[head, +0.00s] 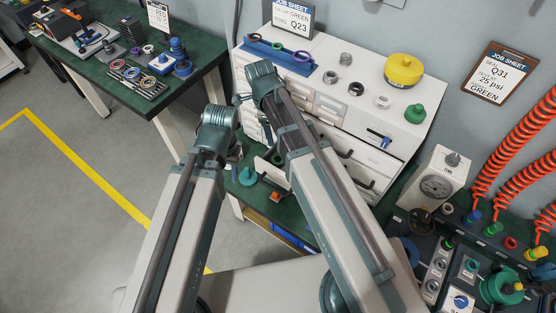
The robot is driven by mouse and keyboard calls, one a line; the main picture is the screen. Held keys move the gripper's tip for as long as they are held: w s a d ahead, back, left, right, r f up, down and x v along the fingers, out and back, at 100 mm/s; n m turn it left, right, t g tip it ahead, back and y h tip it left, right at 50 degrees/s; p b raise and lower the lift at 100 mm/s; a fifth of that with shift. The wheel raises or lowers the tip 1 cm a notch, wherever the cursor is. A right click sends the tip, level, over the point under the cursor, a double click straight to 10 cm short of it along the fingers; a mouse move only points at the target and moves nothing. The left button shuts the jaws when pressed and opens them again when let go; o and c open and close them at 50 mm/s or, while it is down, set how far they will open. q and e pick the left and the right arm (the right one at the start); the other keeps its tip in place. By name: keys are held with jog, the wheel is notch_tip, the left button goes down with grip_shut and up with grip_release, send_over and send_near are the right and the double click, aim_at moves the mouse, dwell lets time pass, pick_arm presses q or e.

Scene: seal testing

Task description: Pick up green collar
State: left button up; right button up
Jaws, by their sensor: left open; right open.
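A green stepped piece (414,114), which looks like the green collar, stands at the front right corner of the white cabinet top (310,62). A teal flanged piece (247,177) stands lower, on the green bench, and a small green ring (277,160) lies near the open drawer. I cannot tell for certain which is the collar. My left gripper (234,153) and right gripper (241,99) are mostly hidden by my own arms, left of the cabinet front. Both are open, apart from the green piece on the cabinet top; no held object shows.
A yellow domed piece (404,71), several metal rings (355,89) and a blue rack (278,55) share the cabinet top. A gauge box (436,185) and a valve panel stand right. Floor is clear at left.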

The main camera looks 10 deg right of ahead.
jog(key=shift+a, duration=0.1)
jog(key=shift+f, duration=0.1)
jog(key=b, duration=0.9)
send_over(279, 162)
jog(key=a, duration=0.1)
jog(key=f, duration=0.8)
jog(key=shift+w+a+f, duration=0.1)
jog(key=shift+w+f, duration=0.1)
jog(key=shift+w, duration=0.1)
jog(key=shift+f, duration=0.1)
jog(key=f+b, duration=0.4)
jog(key=f, duration=0.1)
jog(key=shift+s+d+b, duration=0.25)
jog(key=shift+d+b, duration=0.1)
jog(key=shift+b, duration=0.05)
grip_shut()
